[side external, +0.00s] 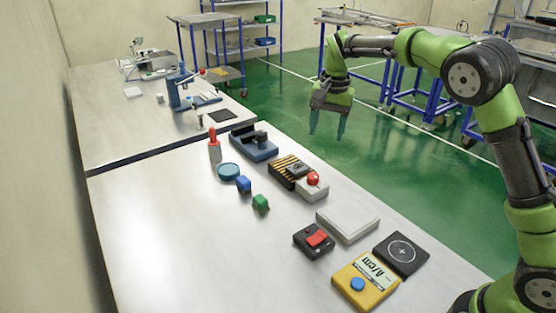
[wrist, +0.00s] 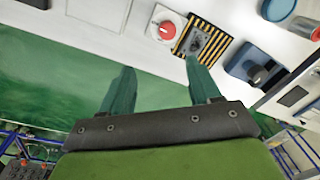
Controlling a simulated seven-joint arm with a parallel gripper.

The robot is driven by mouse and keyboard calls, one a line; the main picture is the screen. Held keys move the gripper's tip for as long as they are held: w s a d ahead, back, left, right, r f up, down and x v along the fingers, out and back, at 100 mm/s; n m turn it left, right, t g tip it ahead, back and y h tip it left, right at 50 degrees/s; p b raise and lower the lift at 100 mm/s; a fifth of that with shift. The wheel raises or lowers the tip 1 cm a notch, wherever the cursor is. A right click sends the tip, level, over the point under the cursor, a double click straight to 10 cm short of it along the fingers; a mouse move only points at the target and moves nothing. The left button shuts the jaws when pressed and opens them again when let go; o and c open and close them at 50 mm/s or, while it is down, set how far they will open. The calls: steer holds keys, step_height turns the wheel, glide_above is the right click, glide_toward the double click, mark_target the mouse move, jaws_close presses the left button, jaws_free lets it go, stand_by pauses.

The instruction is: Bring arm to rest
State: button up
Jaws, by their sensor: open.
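My gripper (side external: 328,122) is raised over the green floor beyond the far long edge of the table in the side view. Its two teal fingers are apart and nothing is between them. In the wrist view the open fingers (wrist: 160,88) point toward the table edge. My arm arches from the lower right up and over to the gripper. The gripper touches nothing.
The white table (side external: 150,240) holds a striped block (side external: 284,172), a red-button box (side external: 313,184), a blue device (side external: 252,143), a red-handled tool (side external: 214,145), a white pad (side external: 347,223), and a yellow meter (side external: 365,281). Blue-framed carts (side external: 400,100) stand behind.

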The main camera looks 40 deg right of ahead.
steer(key=s+a+r+n+t, duration=0.1)
steer(key=s+a+n+t, duration=0.1)
steer(key=s, duration=0.7)
steer(key=s+a+r+n+t+y, duration=0.1)
steer(key=s+r+n+t, duration=0.1)
steer(key=s, duration=0.7)
steer(key=s+a+r+n+t, duration=0.2)
steer(key=s, duration=0.7)
steer(key=shift+s+a+r+n+y, duration=0.2)
steer(key=shift+a+n+y, duration=0.15)
steer(key=shift+n+y, duration=0.05)
